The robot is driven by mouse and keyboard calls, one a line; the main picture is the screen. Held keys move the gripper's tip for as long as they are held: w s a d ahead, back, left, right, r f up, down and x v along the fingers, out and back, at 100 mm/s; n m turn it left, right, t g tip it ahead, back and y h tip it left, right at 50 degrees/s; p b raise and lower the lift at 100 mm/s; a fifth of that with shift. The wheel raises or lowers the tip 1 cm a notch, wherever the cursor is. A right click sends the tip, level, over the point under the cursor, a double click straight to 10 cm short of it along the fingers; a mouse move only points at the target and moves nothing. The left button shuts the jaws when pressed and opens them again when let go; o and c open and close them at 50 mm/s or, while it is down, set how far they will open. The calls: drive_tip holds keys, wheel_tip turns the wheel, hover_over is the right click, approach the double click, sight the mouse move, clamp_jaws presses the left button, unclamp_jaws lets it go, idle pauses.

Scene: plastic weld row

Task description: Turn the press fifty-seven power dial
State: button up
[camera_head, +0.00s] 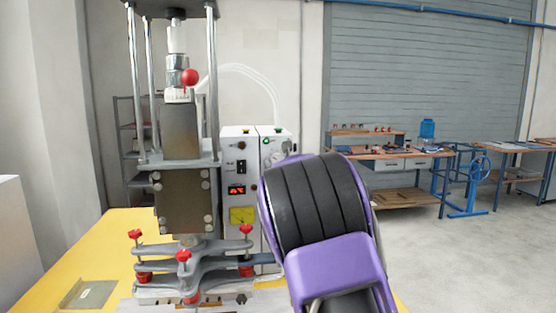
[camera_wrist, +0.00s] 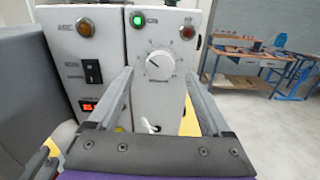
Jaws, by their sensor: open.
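The power dial (camera_wrist: 159,65) is a round white knob with a scale around it, on the white front panel of the control box (camera_wrist: 178,104). Its dark pointer mark appears to lean to the upper left. My gripper (camera_wrist: 158,74) is open, with one finger on either side of the dial in the wrist view. I cannot tell whether the fingers touch the panel, but no contact with the dial shows.
Above the dial are a lit green button (camera_wrist: 137,20) and a red one (camera_wrist: 187,32). Left of it are an amber lamp (camera_wrist: 84,29), a black switch (camera_wrist: 93,71) and a red display (camera_wrist: 88,106). The press stands on a yellow table (camera_head: 110,235). Workbenches (camera_head: 390,155) stand behind, right.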

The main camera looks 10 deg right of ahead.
sight(277, 159)
drive_tip(key=shift+w+p, duration=0.35)
drive_tip(key=shift+w, duration=1.65)
clamp_jaws()
